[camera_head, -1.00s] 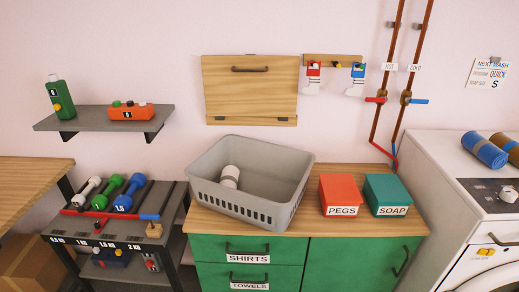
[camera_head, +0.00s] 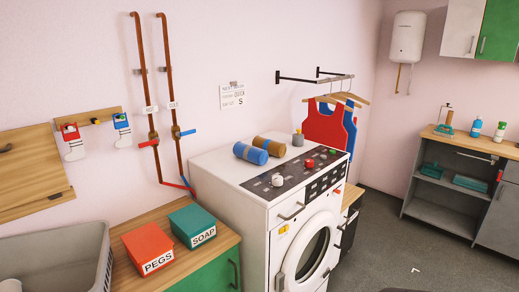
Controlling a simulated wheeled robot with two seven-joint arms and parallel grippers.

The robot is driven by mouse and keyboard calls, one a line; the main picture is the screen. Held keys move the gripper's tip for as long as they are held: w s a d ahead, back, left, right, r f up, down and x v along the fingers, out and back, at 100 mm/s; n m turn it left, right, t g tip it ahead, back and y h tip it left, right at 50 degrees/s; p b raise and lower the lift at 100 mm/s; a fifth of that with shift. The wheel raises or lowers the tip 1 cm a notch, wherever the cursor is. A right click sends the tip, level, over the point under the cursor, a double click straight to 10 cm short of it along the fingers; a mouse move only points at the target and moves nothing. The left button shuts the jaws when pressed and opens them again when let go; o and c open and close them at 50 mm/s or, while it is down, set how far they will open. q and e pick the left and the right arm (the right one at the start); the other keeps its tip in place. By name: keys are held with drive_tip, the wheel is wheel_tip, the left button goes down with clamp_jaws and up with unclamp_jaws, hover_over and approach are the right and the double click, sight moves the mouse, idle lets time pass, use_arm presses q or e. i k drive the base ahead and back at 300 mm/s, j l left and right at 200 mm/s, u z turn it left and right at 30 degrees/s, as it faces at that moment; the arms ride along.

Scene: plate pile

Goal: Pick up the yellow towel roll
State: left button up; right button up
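Neither of my grippers shows in the head view.
Left of the machine are a red PEGS box (camera_head: 147,244), a teal SOAP box (camera_head: 192,221) and a grey basket (camera_head: 60,240).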

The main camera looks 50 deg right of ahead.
sight(278, 149)
drive_tip(key=k+z, duration=0.15)
drive_tip(key=z, duration=1.35)
drive_tip(key=i+l, duration=0.1)
drive_tip(key=l, duration=0.2)
drive_tip(key=i+l, duration=0.1)
drive_tip(key=l, duration=0.25)
drive_tip(key=i+l+u, duration=0.1)
drive_tip(key=l, duration=0.2)
